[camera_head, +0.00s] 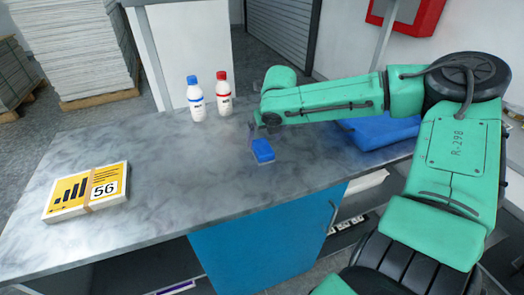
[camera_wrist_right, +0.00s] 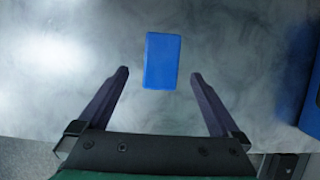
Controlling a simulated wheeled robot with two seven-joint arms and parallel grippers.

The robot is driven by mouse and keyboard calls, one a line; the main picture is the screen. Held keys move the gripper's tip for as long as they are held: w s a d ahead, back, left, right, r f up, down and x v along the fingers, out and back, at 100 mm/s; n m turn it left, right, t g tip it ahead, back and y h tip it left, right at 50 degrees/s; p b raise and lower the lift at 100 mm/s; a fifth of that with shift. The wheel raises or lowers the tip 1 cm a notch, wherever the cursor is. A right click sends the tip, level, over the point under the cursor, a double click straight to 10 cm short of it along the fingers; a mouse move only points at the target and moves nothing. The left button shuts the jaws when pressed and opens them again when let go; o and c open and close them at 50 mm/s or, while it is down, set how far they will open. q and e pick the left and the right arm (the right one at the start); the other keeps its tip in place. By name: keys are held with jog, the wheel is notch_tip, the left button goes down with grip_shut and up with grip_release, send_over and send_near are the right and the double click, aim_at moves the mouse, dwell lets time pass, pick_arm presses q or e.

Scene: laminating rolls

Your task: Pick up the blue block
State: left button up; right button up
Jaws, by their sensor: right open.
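The blue block (camera_head: 263,150) lies on the grey marbled table, right of the middle in the head view. In the right wrist view the blue block (camera_wrist_right: 162,61) lies just beyond the fingertips, centred between them. My right gripper (camera_wrist_right: 160,73) is open and empty, with its two dark fingers spread wider than the block. In the head view the right gripper (camera_head: 262,130) is small and partly hidden by its own wrist, close to the block. My left gripper is not in view.
A white bottle with blue cap (camera_head: 196,98) and one with red cap (camera_head: 223,93) stand behind the block. A yellow-labelled bundle (camera_head: 87,191) lies at the left. A larger blue item (camera_head: 378,131) lies on the right, behind my arm. The middle of the table (camera_head: 165,165) is clear.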

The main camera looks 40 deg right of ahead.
aim_at(262, 146)
jog(key=x, duration=0.5)
jog(key=shift+w+d+f, duration=0.1)
jog(key=shift+d+f, duration=0.15)
jog(key=shift+f, duration=0.1)
jog(key=shift+w+f, duration=0.15)
jog(key=shift+f, duration=0.15)
jog(key=shift+w+f, duration=0.1)
jog(key=shift+w, duration=0.05)
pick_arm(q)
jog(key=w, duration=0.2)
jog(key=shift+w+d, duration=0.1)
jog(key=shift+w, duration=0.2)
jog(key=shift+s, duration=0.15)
pick_arm(e)
jog(key=shift+f, duration=0.15)
